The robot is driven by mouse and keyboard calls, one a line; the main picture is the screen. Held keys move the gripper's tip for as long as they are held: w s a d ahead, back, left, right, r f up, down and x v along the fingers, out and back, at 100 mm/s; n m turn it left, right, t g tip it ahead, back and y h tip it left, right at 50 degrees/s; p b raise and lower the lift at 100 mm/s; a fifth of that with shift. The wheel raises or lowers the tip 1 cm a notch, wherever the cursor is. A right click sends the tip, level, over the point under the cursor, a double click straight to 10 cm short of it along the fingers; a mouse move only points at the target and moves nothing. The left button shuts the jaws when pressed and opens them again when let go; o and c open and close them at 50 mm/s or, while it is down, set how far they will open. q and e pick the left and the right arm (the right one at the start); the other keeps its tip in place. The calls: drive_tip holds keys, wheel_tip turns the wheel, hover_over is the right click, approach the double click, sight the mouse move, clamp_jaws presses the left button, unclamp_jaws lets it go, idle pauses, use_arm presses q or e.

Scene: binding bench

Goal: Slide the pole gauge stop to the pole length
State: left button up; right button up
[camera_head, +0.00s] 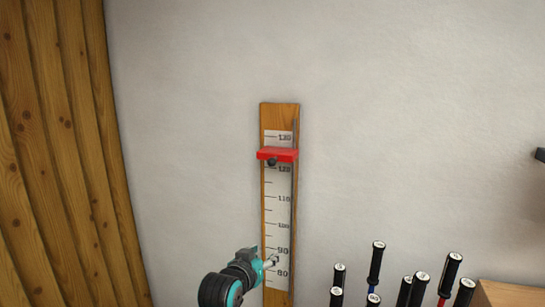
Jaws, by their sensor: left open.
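The pole gauge (267,205) is an upright wooden board on the white wall, with a pale printed scale running from 80 near the bottom to 130 near the top. Its red stop (285,153) sits across the board just above the 120 mark, with a dark knob (271,162) under its front. My left gripper (272,261) is open and empty in front of the lower scale, between 80 and 90, well below the stop. I cannot tell whether it touches the board. My right gripper is out of view.
Several poles with dark grips (376,262) stand at the lower right, beside a wooden surface (508,294). Wood planks (60,150) cover the left side. A dark fixture (540,154) shows at the right edge. The wall around the stop is clear.

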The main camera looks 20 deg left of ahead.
use_arm(q)
wheel_tip(320, 180, up, 10)
drive_tip(key=s+t, duration=0.1)
drive_tip(key=t, duration=0.1)
drive_tip(key=t+p, duration=0.1)
drive_tip(key=t, duration=0.1)
approach(270, 162)
drive_tip(key=shift+n, duration=0.3)
drive_tip(key=w+p, duration=0.2)
drive_tip(key=w, duration=0.3)
drive_tip(key=w+p, duration=0.1)
drive_tip(key=w, duration=0.4)
drive_tip(key=shift+d+r+p, duration=0.15)
drive_tip(key=shift+d+p, duration=0.05)
drive_tip(key=shift+p, duration=0.2)
drive_tip(key=shift+w, duration=0.65)
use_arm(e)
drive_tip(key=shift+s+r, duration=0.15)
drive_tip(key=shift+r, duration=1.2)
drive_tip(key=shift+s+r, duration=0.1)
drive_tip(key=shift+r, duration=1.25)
use_arm(q)
clamp_jaws()
